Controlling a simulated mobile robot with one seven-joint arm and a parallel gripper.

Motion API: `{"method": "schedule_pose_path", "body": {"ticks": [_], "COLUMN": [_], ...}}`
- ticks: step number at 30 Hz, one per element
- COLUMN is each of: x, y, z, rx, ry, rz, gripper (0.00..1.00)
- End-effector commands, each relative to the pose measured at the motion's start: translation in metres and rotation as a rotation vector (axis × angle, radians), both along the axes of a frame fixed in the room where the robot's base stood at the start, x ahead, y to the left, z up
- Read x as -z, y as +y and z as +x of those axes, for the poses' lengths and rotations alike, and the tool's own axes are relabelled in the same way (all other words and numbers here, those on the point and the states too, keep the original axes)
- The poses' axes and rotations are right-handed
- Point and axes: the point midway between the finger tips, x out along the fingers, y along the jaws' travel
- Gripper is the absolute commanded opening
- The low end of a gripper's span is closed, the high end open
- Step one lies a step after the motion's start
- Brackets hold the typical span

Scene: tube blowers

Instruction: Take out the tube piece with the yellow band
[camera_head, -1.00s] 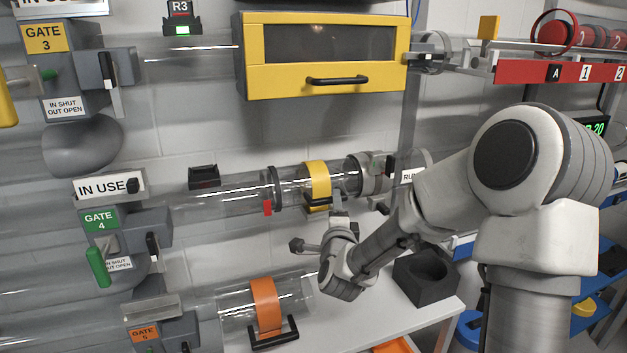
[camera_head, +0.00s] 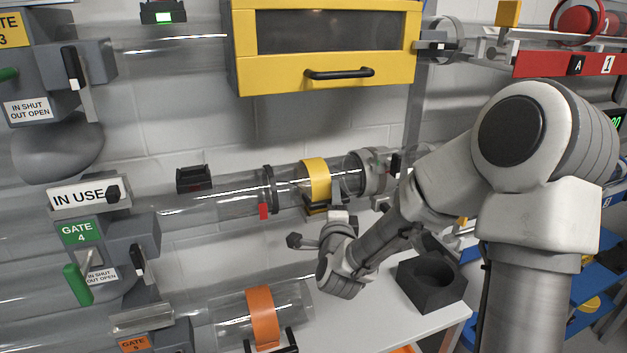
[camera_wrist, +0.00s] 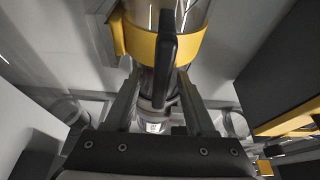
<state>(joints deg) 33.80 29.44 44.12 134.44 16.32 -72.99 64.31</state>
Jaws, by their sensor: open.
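The clear tube piece with the yellow band (camera_head: 316,180) sits in the horizontal tube line, between a dark collar on its left and a grey coupling on its right. Its black handle (camera_wrist: 166,50) stands out in front of the yellow band (camera_wrist: 140,43) in the wrist view. My gripper (camera_wrist: 160,88) is open, with one finger on each side of the lower part of the handle; I see no grip on it. In the head view my gripper (camera_head: 338,217) is just below and right of the band, its fingertips partly hidden.
A yellow cabinet (camera_head: 325,83) hangs above the line. The gate 4 unit (camera_head: 85,240) stands at left. A tube piece with an orange band (camera_head: 264,315) lies below on the white bench (camera_head: 370,320). A dark block with a round recess (camera_head: 432,281) stands at right.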

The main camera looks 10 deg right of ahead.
Motion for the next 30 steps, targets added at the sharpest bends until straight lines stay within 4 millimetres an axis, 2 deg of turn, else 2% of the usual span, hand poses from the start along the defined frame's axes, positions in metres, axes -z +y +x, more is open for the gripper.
{"method": "schedule_pose_path", "body": {"ticks": [6,8,15,16,30], "x": [0.0000,0.0000,-0.0001,-0.0001,-0.0003], "y": [0.0000,0.0000,-0.0001,-0.0001,-0.0001], "z": [-0.0001,-0.0001,0.0000,0.0000,0.0001], "rx": [0.000,0.000,0.000,0.000,0.000], "ry": [0.000,0.000,0.000,-0.001,-0.001], "rz": [0.000,0.000,0.000,0.000,0.000], "gripper": [0.55,0.46,0.03,0.00,0.00]}}
